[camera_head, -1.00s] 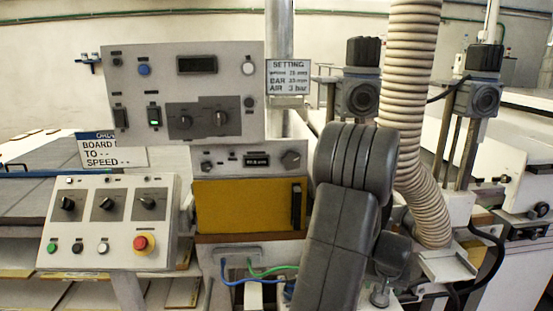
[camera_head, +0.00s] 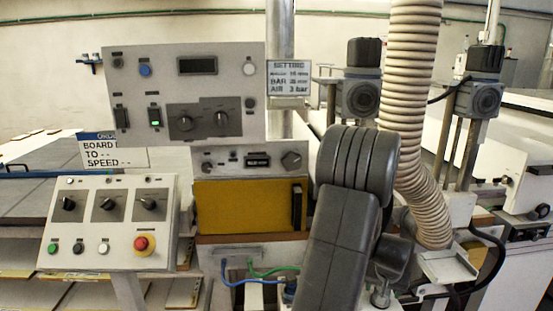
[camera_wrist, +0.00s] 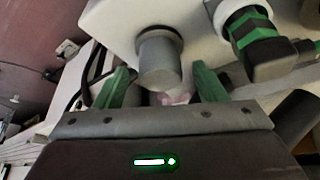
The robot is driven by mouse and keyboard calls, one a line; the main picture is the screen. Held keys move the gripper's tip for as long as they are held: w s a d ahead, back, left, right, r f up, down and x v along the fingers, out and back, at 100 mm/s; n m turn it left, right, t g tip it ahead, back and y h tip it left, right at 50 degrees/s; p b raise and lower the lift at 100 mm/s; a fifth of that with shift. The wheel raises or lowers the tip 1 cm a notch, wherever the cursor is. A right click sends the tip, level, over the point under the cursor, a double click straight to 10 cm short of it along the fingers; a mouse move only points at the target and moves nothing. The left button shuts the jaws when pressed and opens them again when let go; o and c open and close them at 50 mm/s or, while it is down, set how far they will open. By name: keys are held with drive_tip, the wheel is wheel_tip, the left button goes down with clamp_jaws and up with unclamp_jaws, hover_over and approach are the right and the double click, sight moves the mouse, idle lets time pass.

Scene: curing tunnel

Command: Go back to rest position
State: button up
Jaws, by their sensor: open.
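My gripper (camera_wrist: 160,90) shows in the wrist view with its two green fingers spread apart. It is open, with nothing held between the fingers. A grey cylindrical knob (camera_wrist: 160,60) on a white housing (camera_wrist: 110,22) lies beyond the fingers, in line with the gap. I cannot tell how far off it is. In the head view my dark grey arm stands at the lower middle, in front of the machine. My gripper is hidden in that view.
In the head view, a control panel (camera_head: 230,65) and a tilted button box (camera_head: 155,185) with a red emergency stop (camera_head: 144,243) stand left of my arm. A ribbed hose (camera_head: 412,60) and clamp units (camera_head: 362,95) stand close on the right. A green-and-black knob (camera_wrist: 255,38) shows in the wrist view.

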drive_tip(key=v, duration=1.2)
drive_tip(key=x, duration=1.4)
drive_tip(key=shift+f, duration=0.1)
drive_tip(key=shift+m+b, duration=0.35)
drive_tip(key=shift+m, duration=0.25)
drive_tip(key=shift+a+m+g+h+b, duration=0.1)
drive_tip(key=shift+m+g+h+b, duration=0.55)
drive_tip(key=shift+m+b, duration=1.1)
drive_tip(key=v, duration=1.4)
drive_tip(key=shift+s, duration=0.1)
drive_tip(key=shift+a, duration=0.1)
